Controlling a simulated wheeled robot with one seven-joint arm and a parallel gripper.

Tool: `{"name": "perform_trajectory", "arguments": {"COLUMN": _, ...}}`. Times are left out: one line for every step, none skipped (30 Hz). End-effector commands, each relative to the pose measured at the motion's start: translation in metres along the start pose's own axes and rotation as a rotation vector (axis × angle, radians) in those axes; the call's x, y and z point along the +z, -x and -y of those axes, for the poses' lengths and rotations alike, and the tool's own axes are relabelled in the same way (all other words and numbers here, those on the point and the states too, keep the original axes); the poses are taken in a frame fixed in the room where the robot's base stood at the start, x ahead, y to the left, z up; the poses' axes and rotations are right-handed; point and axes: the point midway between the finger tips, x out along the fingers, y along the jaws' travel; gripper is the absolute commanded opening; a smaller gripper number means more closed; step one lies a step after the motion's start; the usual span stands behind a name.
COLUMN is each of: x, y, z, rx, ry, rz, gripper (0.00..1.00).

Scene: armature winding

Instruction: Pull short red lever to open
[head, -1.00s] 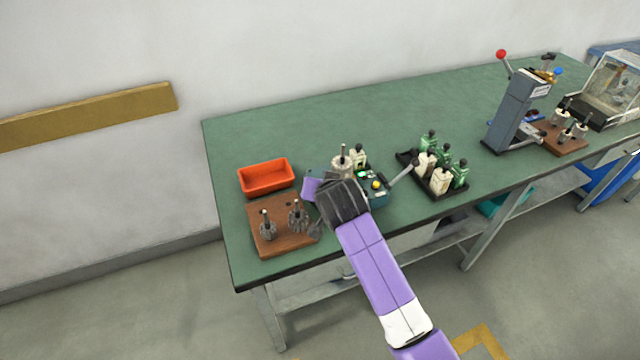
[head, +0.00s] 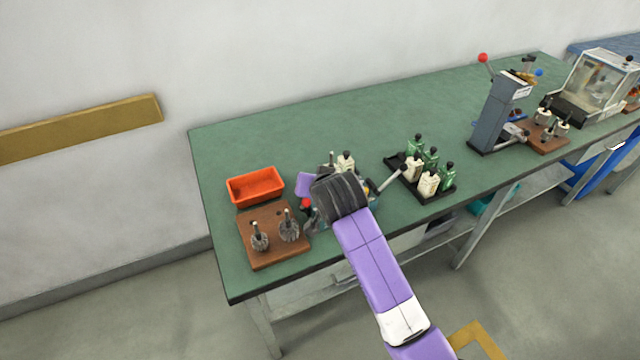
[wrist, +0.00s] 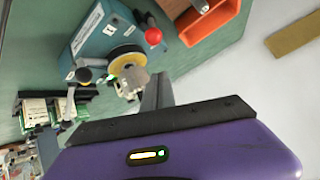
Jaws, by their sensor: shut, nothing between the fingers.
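The short red lever has a round red knob (wrist: 153,37) on a dark stem, on the side of a teal winding machine (wrist: 88,38) with a yellow disc. In the head view the red knob (head: 306,203) shows just left of my wrist, and my arm hides most of the machine. In the wrist view my gripper (wrist: 158,84) is shut and empty, with its dark fingers near the armature in the machine. The red knob is beyond the fingertips, apart from them.
An orange tray (head: 256,187) and a brown board (head: 262,259) with two armatures are left of my gripper. The green bench (head: 330,120) is clear at the back.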

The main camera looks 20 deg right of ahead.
Motion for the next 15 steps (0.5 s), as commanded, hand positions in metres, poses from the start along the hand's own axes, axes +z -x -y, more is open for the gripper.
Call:
{"name": "perform_trajectory", "arguments": {"x": 0.001, "y": 0.009, "z": 0.0, "rx": -0.002, "ry": -0.001, "rz": -0.003, "gripper": 0.0}}
{"name": "perform_trajectory", "arguments": {"x": 0.001, "y": 0.014, "z": -0.001, "rx": -0.002, "ry": -0.001, "rz": -0.003, "gripper": 0.0}}
{"name": "perform_trajectory", "arguments": {"x": 0.001, "y": 0.021, "z": -0.001, "rx": -0.002, "ry": -0.001, "rz": -0.004, "gripper": 0.0}}
{"name": "perform_trajectory", "arguments": {"x": 0.002, "y": 0.026, "z": -0.001, "rx": -0.001, "ry": -0.001, "rz": -0.003, "gripper": 0.0}}
{"name": "perform_trajectory", "arguments": {"x": 0.002, "y": 0.032, "z": -0.001, "rx": -0.002, "ry": -0.001, "rz": -0.004, "gripper": 0.0}}
{"name": "perform_trajectory", "arguments": {"x": 0.003, "y": 0.038, "z": -0.002, "rx": -0.002, "ry": -0.001, "rz": -0.003, "gripper": 0.0}}
{"name": "perform_trajectory", "arguments": {"x": 0.003, "y": 0.043, "z": -0.002, "rx": -0.002, "ry": -0.001, "rz": -0.004, "gripper": 0.0}}
{"name": "perform_trajectory", "arguments": {"x": 0.003, "y": 0.047, "z": -0.002, "rx": -0.001, "ry": -0.001, "rz": -0.003, "gripper": 0.0}}
{"name": "perform_trajectory", "arguments": {"x": 0.003, "y": 0.052, "z": -0.002, "rx": -0.002, "ry": -0.001, "rz": -0.004, "gripper": 0.0}}
{"name": "perform_trajectory", "arguments": {"x": 0.003, "y": 0.056, "z": -0.002, "rx": -0.002, "ry": -0.001, "rz": -0.004, "gripper": 0.0}}
{"name": "perform_trajectory", "arguments": {"x": 0.004, "y": 0.059, "z": -0.002, "rx": -0.001, "ry": -0.001, "rz": -0.003, "gripper": 0.0}}
{"name": "perform_trajectory", "arguments": {"x": 0.004, "y": 0.062, "z": -0.002, "rx": -0.001, "ry": -0.001, "rz": -0.004, "gripper": 0.0}}
{"name": "perform_trajectory", "arguments": {"x": 0.004, "y": 0.065, "z": -0.003, "rx": -0.001, "ry": 0.0, "rz": -0.003, "gripper": 0.0}}
{"name": "perform_trajectory", "arguments": {"x": 0.004, "y": 0.066, "z": -0.003, "rx": 0.0, "ry": 0.0, "rz": -0.003, "gripper": 0.0}}
{"name": "perform_trajectory", "arguments": {"x": 0.004, "y": 0.068, "z": -0.003, "rx": 0.0, "ry": -0.001, "rz": -0.003, "gripper": 0.0}}
